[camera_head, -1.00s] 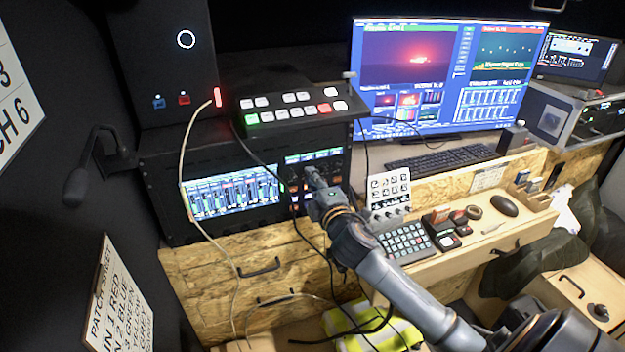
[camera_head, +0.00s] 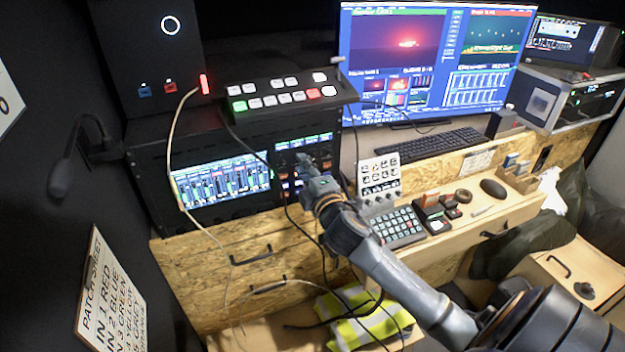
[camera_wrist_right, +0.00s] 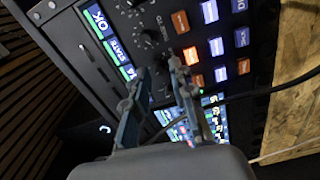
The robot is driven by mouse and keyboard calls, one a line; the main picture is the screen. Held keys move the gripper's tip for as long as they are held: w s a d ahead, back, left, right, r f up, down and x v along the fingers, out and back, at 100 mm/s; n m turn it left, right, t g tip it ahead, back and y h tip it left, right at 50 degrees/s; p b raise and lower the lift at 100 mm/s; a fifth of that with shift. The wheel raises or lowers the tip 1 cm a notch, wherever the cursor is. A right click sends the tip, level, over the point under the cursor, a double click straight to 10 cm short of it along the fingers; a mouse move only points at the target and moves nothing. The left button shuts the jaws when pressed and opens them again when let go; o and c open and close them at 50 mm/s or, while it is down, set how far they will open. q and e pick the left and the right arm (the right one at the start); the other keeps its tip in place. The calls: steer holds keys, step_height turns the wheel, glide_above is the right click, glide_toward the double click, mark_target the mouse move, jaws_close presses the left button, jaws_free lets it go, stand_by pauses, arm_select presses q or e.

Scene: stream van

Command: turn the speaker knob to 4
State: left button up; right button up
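The rack panel (camera_head: 303,146) with small screens, dark knobs and lit buttons is right of the mixer screen in the head view. My right gripper (camera_head: 305,168) is at its front and covers part of it. In the right wrist view the gripper (camera_wrist_right: 160,72) has its two fingers apart, close to the panel (camera_wrist_right: 114,52). Dark knobs (camera_wrist_right: 183,23) and orange and blue-white buttons lie just beyond the fingertips. I cannot tell which knob is the speaker knob, whether one sits between the fingers, or any dial number. My left gripper is not in view.
A switcher box (camera_head: 285,95) with coloured buttons stands on the rack above the panel. Loose cables (camera_head: 172,150) hang in front of the rack. A gooseneck microphone (camera_head: 62,178) is at left.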

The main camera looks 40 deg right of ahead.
steer(key=v, duration=1.1)
steer(key=shift+s, duration=0.1)
step_height(320, 180, down, 25)
steer(key=s+m+g, duration=0.1)
steer(key=m+g, duration=0.2)
steer(key=g, duration=0.2)
steer(key=s+a+f+m+g+y, duration=0.15)
steer(key=s+f, duration=0.25)
steer(key=f, duration=0.4)
steer(key=s+f+m+g, duration=0.2)
steer(key=s+f+g, duration=0.15)
steer(key=f, duration=0.55)
steer(key=s+a+f+m+g, duration=0.1)
steer(key=s+a+f+g, duration=0.1)
steer(key=s+f, duration=0.5)
steer(key=s+a+f+m+g+y, duration=0.1)
steer(key=s+a+f, duration=0.3)
steer(key=s, duration=1)
steer(key=s+a+f+m+g+y, duration=0.1)
steer(key=s+a+f+m+g, duration=0.2)
steer(key=s+f, duration=0.7)
steer(key=shift+s+a+g, duration=0.3)
steer(key=shift+s+a, duration=0.2)
steer(key=shift+y, duration=0.25)
